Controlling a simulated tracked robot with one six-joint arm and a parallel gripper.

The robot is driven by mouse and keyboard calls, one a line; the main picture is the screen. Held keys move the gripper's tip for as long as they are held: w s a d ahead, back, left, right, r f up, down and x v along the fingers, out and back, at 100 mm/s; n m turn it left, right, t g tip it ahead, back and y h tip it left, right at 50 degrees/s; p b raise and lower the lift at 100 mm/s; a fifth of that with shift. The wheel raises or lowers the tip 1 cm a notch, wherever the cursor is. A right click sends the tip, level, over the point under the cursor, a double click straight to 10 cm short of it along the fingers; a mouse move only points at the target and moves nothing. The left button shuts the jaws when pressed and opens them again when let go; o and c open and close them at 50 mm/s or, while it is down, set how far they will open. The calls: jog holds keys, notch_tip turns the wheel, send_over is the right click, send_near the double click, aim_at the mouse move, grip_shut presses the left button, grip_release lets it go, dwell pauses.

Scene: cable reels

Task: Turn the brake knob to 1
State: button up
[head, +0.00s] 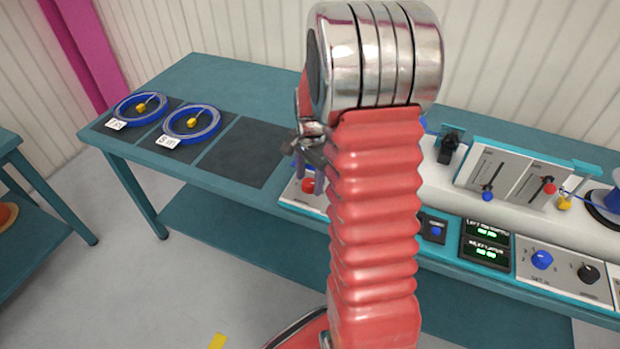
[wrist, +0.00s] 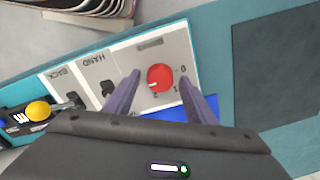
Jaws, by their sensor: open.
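A red knob (wrist: 160,77) sits on a white panel (wrist: 150,52) with marks 0, 1 and 2 around it. A small pale mark on the knob seems to face the 2, though it is tiny. My gripper (wrist: 163,74) is open, with one purple finger on each side of the knob; I cannot tell whether they touch it. In the head view the red knob (head: 309,185) shows just below my gripper (head: 310,168), partly hidden by my arm.
Beside the knob are HAND and BACK switches (wrist: 107,87) and a yellow button (wrist: 38,110). A blue knob (head: 541,260), a black knob (head: 588,273) and sliders (head: 490,186) are at right. Two blue reels (head: 191,122) lie at left beside an empty dark mat (head: 242,152).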

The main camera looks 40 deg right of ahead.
jog(key=shift+c, duration=0.4)
jog(key=c, duration=1)
jog(key=shift+o, duration=0.2)
jog(key=shift+w+n, duration=0.1)
jog(key=shift+n, duration=0.3)
jog(key=n, duration=0.9)
jog(key=shift+w+n, duration=0.1)
jog(key=shift+n, duration=0.3)
jog(key=n, duration=0.6)
jog(key=shift+w, duration=0.1)
jog(key=n, duration=0.7)
jog(key=shift+g, duration=0.3)
